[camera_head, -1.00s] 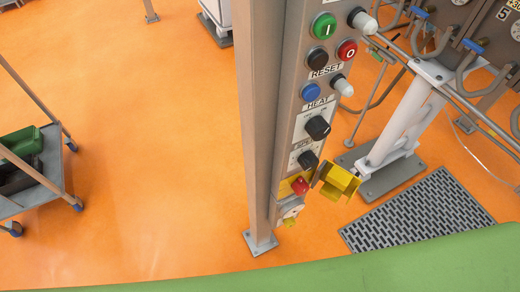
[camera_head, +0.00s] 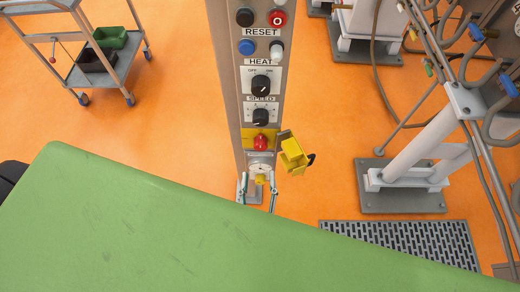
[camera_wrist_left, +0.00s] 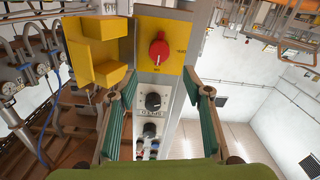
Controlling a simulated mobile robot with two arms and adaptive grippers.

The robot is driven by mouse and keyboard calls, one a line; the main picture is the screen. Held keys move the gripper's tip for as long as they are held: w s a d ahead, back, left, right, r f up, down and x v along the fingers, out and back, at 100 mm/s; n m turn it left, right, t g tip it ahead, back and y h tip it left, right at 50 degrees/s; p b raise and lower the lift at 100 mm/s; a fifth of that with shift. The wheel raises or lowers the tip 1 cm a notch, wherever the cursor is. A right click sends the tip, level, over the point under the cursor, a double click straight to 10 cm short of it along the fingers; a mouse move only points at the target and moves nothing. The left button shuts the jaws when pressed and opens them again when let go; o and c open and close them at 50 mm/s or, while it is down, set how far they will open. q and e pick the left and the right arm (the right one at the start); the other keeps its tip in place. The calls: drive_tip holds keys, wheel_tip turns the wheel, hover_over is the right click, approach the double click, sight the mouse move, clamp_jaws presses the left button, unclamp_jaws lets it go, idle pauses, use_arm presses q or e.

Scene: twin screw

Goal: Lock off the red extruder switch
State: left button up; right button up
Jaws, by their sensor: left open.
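The red extruder switch (camera_head: 261,142) is a red knob on a yellow plate low on the grey control post. In the left wrist view the red knob (camera_wrist_left: 159,50) shows inverted, with its pointer toward the lower label. A yellow hinged cover (camera_head: 293,155) stands swung open beside the plate; it also shows in the left wrist view (camera_wrist_left: 97,48). A pale round fitting with a small yellow part (camera_head: 261,180) sits below the switch. My left gripper (camera_head: 257,187) is open, its fingers on either side of the post's lower end, apart from the knob. My right gripper is out of view.
Black SPEED (camera_head: 260,117) and HEAT (camera_head: 261,85) knobs and push buttons sit above the switch. Pipes and a white machine leg (camera_head: 420,150) stand to the right, by a floor grate (camera_head: 400,240). A trolley (camera_head: 120,70) stands at the back left. Orange floor between is clear.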

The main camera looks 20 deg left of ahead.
sight(260, 148)
use_arm(q)
drive_tip(key=b+x, duration=0.1)
drive_tip(key=x, duration=0.8)
drive_tip(key=shift+w+f, duration=0.1)
drive_tip(key=shift+w, duration=0.35)
drive_tip(key=shift+c, duration=0.3)
drive_tip(key=c, duration=1)
